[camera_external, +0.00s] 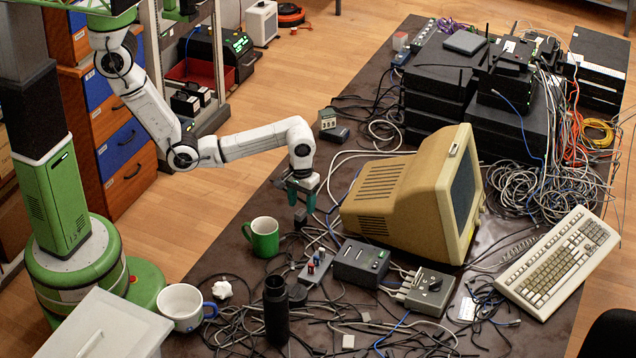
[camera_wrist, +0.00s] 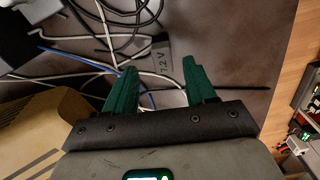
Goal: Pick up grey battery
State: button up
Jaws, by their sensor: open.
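The grey battery (camera_wrist: 163,58) is a flat grey block marked "7.2 V". In the wrist view it lies on the dark table just beyond and between my fingertips, with cables beside it. In the external view a small dark shape just below my gripper (camera_external: 302,198) seems to be the battery (camera_external: 300,218), though it is hard to make out. My gripper's green fingers (camera_wrist: 159,68) are apart and empty, pointing down at the table left of the beige monitor (camera_external: 400,205).
Loose cables (camera_external: 240,320) tangle around the battery and the front of the table. A green mug (camera_external: 264,240) stands to the left in the external view. A black box (camera_external: 360,262) and a grey switch box (camera_external: 428,291) lie in front. The monitor stands close on the right.

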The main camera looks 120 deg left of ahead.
aim_at(301, 211)
jog(key=shift+s+f+p, duration=0.2)
jog(key=shift+f+p, duration=0.15)
jog(key=shift+f, duration=2.65)
grip_shut()
